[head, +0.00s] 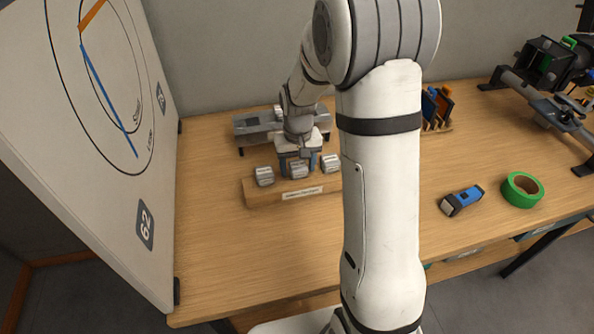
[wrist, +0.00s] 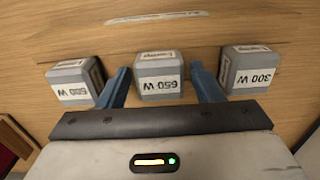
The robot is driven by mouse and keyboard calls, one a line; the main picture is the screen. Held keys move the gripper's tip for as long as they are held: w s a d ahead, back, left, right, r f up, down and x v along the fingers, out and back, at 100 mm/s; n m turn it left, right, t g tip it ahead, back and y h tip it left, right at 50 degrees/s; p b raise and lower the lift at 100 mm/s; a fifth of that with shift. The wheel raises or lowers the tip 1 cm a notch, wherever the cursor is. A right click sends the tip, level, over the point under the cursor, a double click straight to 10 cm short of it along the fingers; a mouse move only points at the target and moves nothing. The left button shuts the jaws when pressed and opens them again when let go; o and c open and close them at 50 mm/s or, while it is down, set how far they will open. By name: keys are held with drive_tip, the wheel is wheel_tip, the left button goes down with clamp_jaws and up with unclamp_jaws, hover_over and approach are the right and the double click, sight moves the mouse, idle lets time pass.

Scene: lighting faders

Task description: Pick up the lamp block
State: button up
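Three grey lamp blocks stand in a row on a wooden holder (head: 262,195) with a white label on its front. In the wrist view the middle block (wrist: 159,77) has an upside-down label that seems to read 650 W. The right block (wrist: 248,70) seems to read 300 W, and the left block (wrist: 76,83) has a label I cannot read surely. My gripper (wrist: 160,70) is open, its two blue fingers on either side of the middle block with small gaps. In the head view my gripper (head: 298,163) is over the middle block (head: 299,171).
A grey metal fixture (head: 256,124) stands behind the holder. At the right lie a blue and black device (head: 461,201), a green tape roll (head: 508,190) and a rack with dark panels (head: 437,108). A large dial panel (head: 110,180) stands at the left. The front left table is clear.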

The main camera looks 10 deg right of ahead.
sight(298, 164)
drive_tip(key=c, duration=0.8)
drive_tip(key=shift+r, duration=0.1)
wheel_tip(298, 164, up, 10)
drive_tip(key=shift+f+b, duration=0.1)
drive_tip(key=shift+b, duration=0.3)
